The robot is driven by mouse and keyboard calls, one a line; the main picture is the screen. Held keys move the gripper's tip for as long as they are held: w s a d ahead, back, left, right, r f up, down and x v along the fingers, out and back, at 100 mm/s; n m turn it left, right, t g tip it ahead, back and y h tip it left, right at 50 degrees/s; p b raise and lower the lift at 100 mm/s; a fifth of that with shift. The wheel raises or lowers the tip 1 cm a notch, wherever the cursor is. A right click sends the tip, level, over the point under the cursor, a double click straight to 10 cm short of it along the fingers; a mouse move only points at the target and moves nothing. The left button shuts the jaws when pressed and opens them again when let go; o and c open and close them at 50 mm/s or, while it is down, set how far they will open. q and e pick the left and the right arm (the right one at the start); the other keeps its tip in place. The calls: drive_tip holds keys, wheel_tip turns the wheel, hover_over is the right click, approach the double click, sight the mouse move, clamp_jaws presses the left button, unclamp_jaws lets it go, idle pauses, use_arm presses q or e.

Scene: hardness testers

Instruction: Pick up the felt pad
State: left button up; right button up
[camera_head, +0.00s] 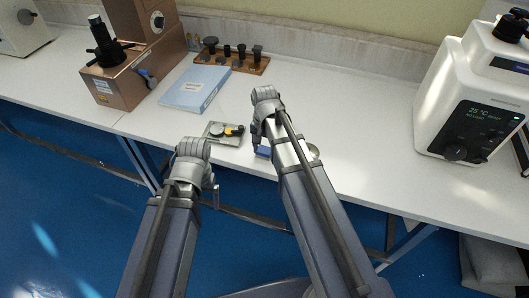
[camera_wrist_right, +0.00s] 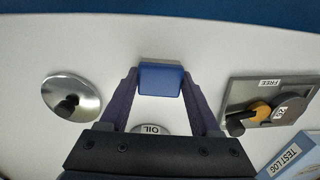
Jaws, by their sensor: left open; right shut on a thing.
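The felt pad looks like a blue rectangular block (camera_head: 263,151). In the right wrist view the blue pad (camera_wrist_right: 161,78) sits between the fingertips of my right gripper (camera_wrist_right: 161,84), which is shut on it. The pad's height above the white table is hard to tell. In the head view my right gripper (camera_head: 259,140) is partly hidden by its own arm. My left gripper (camera_head: 214,194) is open and empty, in front of the table's front edge.
A metal tray (camera_wrist_right: 238,90) with a round weight and a yellow-black piece lies beside the pad. A metal disc with a black knob (camera_wrist_right: 71,97) and a partly hidden dish labelled OIL (camera_wrist_right: 150,129) are close. A blue book (camera_head: 195,88) and white tester (camera_head: 470,95) stand farther off.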

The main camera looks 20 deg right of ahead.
sight(264, 149)
drive_tip(key=shift+r, duration=0.1)
wheel_tip(264, 149, up, 10)
drive_tip(key=p, duration=1)
drive_tip(key=o, duration=0.7)
drive_tip(key=c, duration=0.5)
drive_tip(key=shift+c, duration=0.2)
